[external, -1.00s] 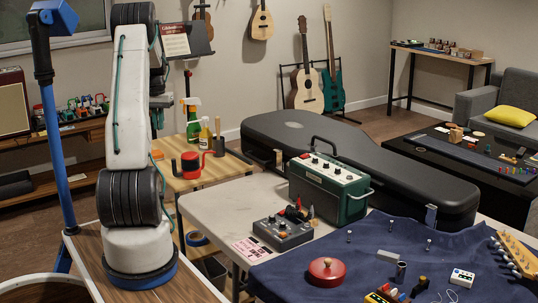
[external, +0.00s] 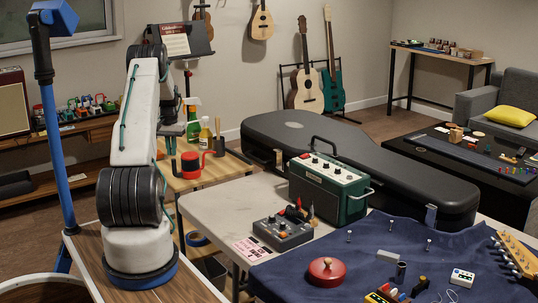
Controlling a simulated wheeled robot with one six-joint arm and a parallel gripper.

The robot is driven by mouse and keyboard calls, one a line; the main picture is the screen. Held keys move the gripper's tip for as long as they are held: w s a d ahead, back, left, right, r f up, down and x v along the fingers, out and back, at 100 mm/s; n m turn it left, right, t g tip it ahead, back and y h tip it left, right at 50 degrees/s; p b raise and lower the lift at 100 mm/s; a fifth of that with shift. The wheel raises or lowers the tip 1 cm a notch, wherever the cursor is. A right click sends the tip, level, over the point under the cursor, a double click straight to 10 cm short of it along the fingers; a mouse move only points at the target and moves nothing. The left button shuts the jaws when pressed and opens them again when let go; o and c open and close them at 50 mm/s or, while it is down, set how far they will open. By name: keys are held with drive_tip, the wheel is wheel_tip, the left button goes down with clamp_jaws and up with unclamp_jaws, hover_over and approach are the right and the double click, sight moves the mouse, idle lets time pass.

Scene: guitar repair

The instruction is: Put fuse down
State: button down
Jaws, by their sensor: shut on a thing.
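My arm reaches up from its base and bends over towards the wooden side table (external: 215,172). My gripper (external: 170,146) points down above the far left part of that table, beside the green spray bottle and left of a red mug-like thing (external: 190,164). It is small and partly hidden by my own arm. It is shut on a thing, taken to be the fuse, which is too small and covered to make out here.
A green spray bottle (external: 194,128) and a smaller bottle (external: 205,138) stand on the side table. A blue cloth (external: 345,262) bears small parts.

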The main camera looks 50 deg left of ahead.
hover_over(178, 160)
drive_tip(key=shift+f, duration=0.3)
drive_tip(key=shift+w+f, duration=0.1)
drive_tip(key=shift+f, duration=1.6)
drive_tip(key=shift+f, duration=0.2)
drive_tip(key=c, duration=1.5)
unclamp_jaws()
drive_tip(key=shift+c, duration=0.2)
